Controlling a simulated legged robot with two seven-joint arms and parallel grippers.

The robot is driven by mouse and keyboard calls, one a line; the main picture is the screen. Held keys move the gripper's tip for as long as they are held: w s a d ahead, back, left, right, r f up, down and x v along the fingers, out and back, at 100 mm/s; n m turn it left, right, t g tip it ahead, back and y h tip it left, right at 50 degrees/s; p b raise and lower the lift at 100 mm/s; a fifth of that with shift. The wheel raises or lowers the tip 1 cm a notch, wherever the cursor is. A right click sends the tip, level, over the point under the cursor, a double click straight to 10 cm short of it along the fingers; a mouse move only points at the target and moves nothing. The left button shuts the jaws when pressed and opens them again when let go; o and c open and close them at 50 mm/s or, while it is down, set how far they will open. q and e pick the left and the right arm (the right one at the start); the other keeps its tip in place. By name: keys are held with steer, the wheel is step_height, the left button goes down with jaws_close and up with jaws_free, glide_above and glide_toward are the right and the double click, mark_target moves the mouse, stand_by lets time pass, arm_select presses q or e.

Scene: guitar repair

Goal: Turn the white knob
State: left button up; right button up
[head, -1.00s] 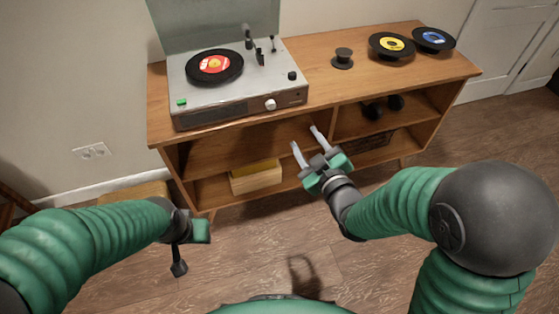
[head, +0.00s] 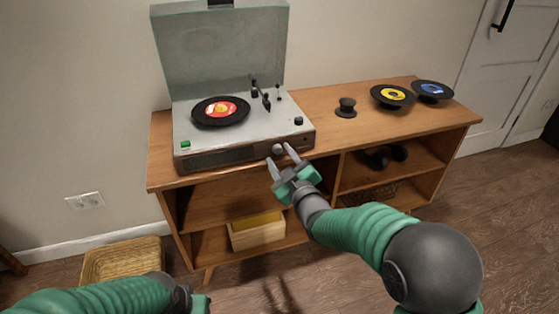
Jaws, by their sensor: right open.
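The white knob (head: 277,149) is on the front panel of the grey record player (head: 222,160), toward its right end. My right gripper (head: 280,153) is open, with its two fingers pointing up at the front panel. One fingertip is just left of and below the knob, the other just right of it. I cannot tell whether either finger touches the knob. My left gripper (head: 198,303) is at the bottom edge, mostly cut off, and its fingers do not show clearly.
The record player's lid (head: 220,52) is open and a black record (head: 221,111) lies on it. On the wooden cabinet (head: 330,135) are a small black spool (head: 346,107) and two records on stands (head: 393,96) (head: 433,91). A wicker basket (head: 122,260) is on the floor.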

steer(key=shift+w+d, duration=0.1)
steer(key=shift+w, duration=0.35)
steer(key=c, duration=0.4)
jaws_close()
